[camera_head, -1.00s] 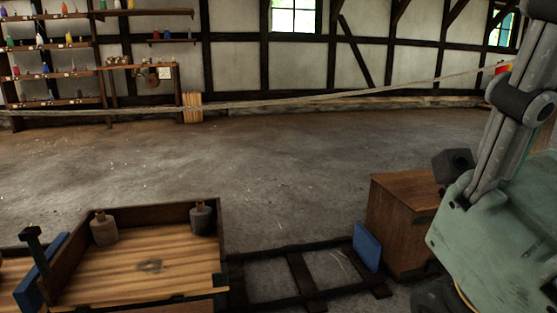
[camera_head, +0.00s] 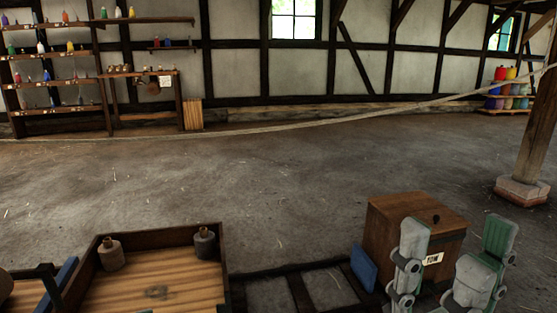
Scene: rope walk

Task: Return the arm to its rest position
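My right gripper (camera_head: 457,240) is at the lower right, in front of a brown wooden box labelled TOW. Its two grey-green fingers point up and stand wide apart. Nothing shows held between them. The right arm behind the gripper is cut off by the bottom edge of the view. My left gripper is not in view.
The wooden box (camera_head: 389,229) has a dark knob on its lid. A blue panel (camera_head: 363,267) stands beside it. A wooden tray cart (camera_head: 190,283) holds two bottles at the lower left, next to dark rails (camera_head: 299,290). A long rope (camera_head: 300,125) crosses the room. A post (camera_head: 537,130) stands at right. The middle floor is clear.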

